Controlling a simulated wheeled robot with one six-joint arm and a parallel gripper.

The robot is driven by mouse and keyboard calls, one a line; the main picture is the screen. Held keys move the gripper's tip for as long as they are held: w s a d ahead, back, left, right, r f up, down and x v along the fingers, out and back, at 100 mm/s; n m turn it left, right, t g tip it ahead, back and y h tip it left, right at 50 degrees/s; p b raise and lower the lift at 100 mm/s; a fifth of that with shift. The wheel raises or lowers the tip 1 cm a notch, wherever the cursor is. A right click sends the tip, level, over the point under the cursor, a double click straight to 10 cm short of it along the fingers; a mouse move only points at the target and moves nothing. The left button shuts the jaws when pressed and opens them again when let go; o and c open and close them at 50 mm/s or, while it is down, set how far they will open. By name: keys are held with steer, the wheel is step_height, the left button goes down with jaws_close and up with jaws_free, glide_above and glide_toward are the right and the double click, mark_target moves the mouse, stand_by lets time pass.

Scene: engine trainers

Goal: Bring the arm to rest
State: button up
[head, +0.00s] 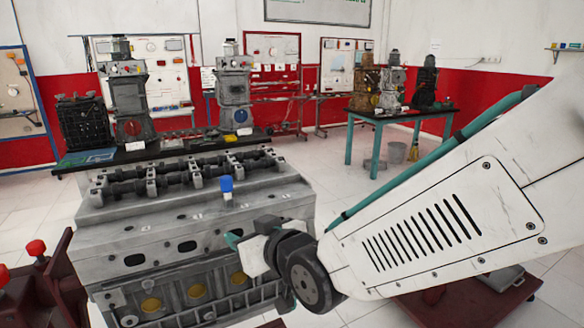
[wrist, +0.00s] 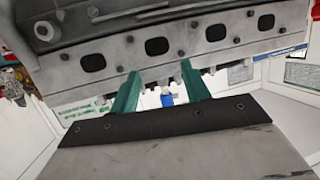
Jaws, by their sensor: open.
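My arm reaches in from the right in the head view. My gripper (head: 234,241) is in front of the near side of a grey engine block (head: 150,250), partly hidden by my own wrist. In the wrist view its two green fingers (wrist: 161,88) stand apart, with nothing held between them. The engine block (wrist: 180,45) fills the top of that view, behind the fingers. A blue-topped part (head: 226,184) stands upright on the block's top edge, apart from my gripper. A small blue thing (wrist: 167,99) shows between the fingers; I cannot tell whether it is the same part.
A dark bench (head: 180,148) with engine trainers stands behind the block. A teal-legged table (head: 375,140) with more engines is at the back right. A dark red stand with red knobs (head: 36,247) is at the lower left. Open tiled floor (head: 325,165) lies between bench and table.

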steer(key=s+d+f+m+g+h, duration=0.1)
steer(key=s+d+f+g+h, duration=0.25)
steer(key=d, duration=0.55)
steer(key=s+d+f+m+g+h, duration=0.1)
steer(key=s+d+f+g+h, duration=0.2)
steer(key=d, duration=0.6)
steer(key=s+d+r+m+g+h, duration=0.1)
steer(key=s+d+r+m+h, duration=0.1)
steer(key=s+d, duration=0.4)
steer(key=s+d+r+m+g+h, duration=0.1)
steer(key=s+d+r+m, duration=0.3)
steer(key=d, duration=1.1)
steer(key=shift+s+r+m+g+h, duration=0.4)
steer(key=shift+s+r, duration=0.4)
steer(key=shift+s, duration=0.6)
